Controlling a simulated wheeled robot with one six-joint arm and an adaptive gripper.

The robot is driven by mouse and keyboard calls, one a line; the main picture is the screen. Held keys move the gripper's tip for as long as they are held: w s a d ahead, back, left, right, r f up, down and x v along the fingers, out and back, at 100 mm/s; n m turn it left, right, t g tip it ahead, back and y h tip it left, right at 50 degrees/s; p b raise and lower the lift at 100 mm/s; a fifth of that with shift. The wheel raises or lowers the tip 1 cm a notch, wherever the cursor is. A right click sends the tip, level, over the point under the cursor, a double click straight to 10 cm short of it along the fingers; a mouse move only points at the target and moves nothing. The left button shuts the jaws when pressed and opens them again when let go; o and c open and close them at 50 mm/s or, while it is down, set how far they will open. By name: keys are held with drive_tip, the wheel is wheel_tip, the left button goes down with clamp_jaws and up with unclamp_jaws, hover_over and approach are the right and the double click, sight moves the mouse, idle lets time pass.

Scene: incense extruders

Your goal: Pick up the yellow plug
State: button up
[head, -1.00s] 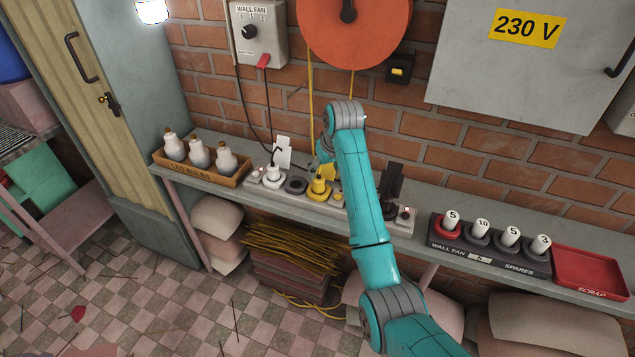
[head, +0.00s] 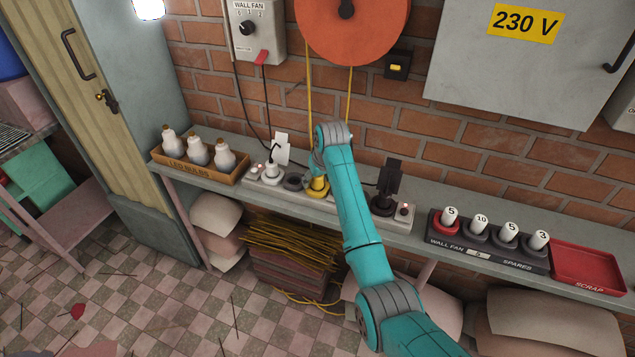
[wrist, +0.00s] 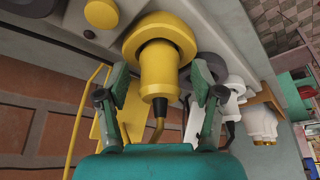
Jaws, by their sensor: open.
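The yellow plug (wrist: 162,60) stands in the power strip (wrist: 240,25) and fills the middle of the wrist view. Its dark cable end hangs toward my gripper (wrist: 160,100). My gripper is open, with one finger on each side of the plug's narrower part; I cannot tell whether either finger touches it. In the head view the plug (head: 318,190) shows on the strip (head: 345,202), partly hidden by my arm, which also hides most of my gripper.
A white plug (head: 272,173) and a black plug (head: 383,202) stand on the same strip. The LED bulbs box (head: 212,173) is left. A spares rack (head: 490,262) and red scrap tray (head: 592,275) are right. A brick wall (head: 410,125) rises behind.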

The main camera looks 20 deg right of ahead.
drive_tip(key=c, duration=1.2)
drive_tip(key=shift+r, duration=0.15)
